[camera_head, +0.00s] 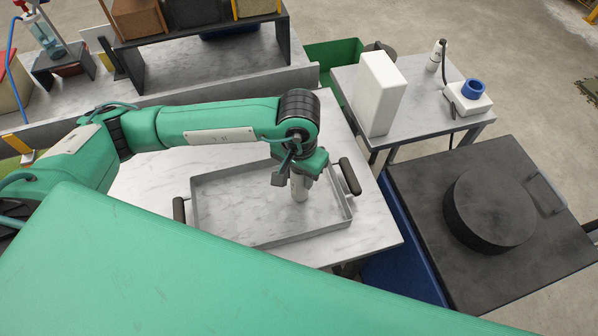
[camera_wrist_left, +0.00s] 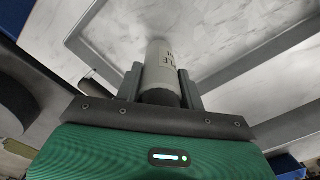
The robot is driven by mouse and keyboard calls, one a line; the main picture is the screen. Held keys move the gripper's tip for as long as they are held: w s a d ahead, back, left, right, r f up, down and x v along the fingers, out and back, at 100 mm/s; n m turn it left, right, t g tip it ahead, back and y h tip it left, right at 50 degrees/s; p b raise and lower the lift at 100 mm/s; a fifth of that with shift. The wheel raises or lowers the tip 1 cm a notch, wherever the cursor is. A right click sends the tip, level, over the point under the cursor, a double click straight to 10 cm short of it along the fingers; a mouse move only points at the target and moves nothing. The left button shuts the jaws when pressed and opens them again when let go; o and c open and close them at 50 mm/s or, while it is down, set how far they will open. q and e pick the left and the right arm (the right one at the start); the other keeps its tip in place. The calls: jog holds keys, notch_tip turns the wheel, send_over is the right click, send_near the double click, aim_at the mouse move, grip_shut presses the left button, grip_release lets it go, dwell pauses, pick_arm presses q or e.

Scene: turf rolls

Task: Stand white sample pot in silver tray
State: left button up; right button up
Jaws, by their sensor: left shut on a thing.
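The white sample pot (camera_head: 299,188) is in my left gripper (camera_head: 293,182), over the right part of the silver tray (camera_head: 225,237). In the left wrist view the pot (camera_wrist_left: 161,65) is a white cylinder with dark lettering and a dark grey end. It sits between the two fingers of the left gripper (camera_wrist_left: 161,85), which are shut on it. In the head view the pot looks upright, inside the tray's outline. I cannot tell whether its base touches the tray floor. The tray also shows in the left wrist view (camera_wrist_left: 255,58). My right gripper is not in view.
The tray has dark handles at its left (camera_head: 179,210) and right (camera_head: 350,176) and lies on a pale marble table (camera_head: 385,235). A side table at the upper right holds a white box (camera_head: 380,92). A black round block (camera_head: 489,210) stands at the right.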

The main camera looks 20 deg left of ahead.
pick_arm(q)
jog(key=shift+f, duration=0.4)
jog(key=shift+f+b, duration=0.2)
jog(key=shift+b, duration=0.15)
jog(key=o, duration=1)
jog(key=shift+r, duration=0.1)
jog(key=shift+o, duration=0.2)
jog(key=shift+r+p, duration=0.15)
jog(key=shift+p, duration=0.2)
notch_tip(320, 180, up, 12)
jog(key=b, duration=0.4)
